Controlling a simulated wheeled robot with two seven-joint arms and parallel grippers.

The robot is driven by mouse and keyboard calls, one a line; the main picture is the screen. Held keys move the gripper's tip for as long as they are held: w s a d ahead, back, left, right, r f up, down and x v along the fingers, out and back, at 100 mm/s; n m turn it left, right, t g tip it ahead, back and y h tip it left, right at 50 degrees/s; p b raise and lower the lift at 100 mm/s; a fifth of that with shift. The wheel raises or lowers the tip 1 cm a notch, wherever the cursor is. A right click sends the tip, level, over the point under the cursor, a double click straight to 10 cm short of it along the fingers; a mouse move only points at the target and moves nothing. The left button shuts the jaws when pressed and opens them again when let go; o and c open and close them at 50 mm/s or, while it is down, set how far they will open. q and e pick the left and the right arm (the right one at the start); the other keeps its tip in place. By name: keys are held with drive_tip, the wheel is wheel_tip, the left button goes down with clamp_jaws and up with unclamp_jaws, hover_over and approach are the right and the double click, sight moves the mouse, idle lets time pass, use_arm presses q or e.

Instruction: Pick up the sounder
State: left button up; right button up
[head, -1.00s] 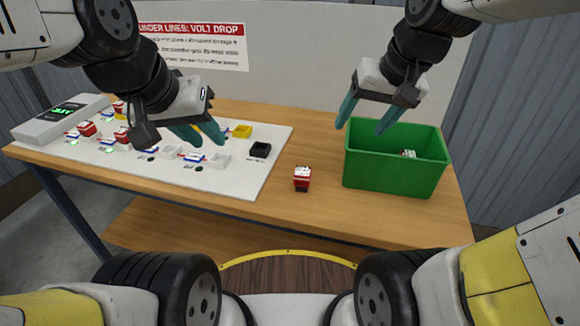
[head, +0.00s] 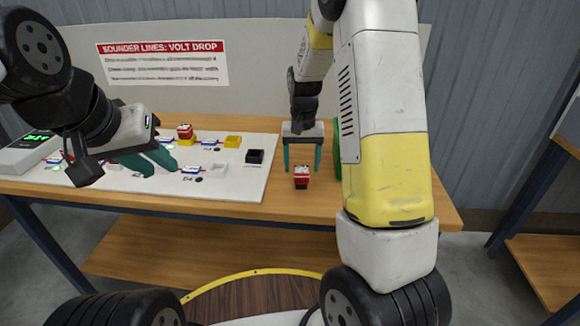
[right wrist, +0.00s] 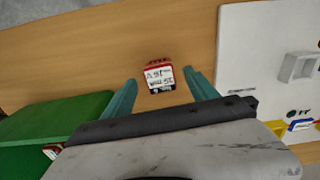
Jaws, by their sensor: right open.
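The sounder (head: 301,176) is a small red block with a white printed label and a dark base. It stands on the bare wood of the table, to the right of the white board. My right gripper (head: 302,165) is open above it, with one teal finger on each side. In the right wrist view the sounder (right wrist: 159,77) lies between and just beyond the tips of the open right gripper (right wrist: 160,85), apart from both fingers. My left gripper (head: 150,162) hangs over the left part of the board, its fingers apart and nothing between them.
The white board (head: 250,190) carries several small modules, including a black block (head: 254,156) and a yellow block (head: 233,141). The green bin (right wrist: 40,120) is left of the right gripper in the wrist view, with another red block (right wrist: 52,151) beside its wall. My right arm hides most of the bin in the head view.

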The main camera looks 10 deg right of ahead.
sight(302, 169)
wheel_tip(302, 169, down, 6)
drive_tip(key=shift+w+r, duration=0.15)
clamp_jaws()
idle(0.3)
drive_tip(key=shift+r, duration=0.15)
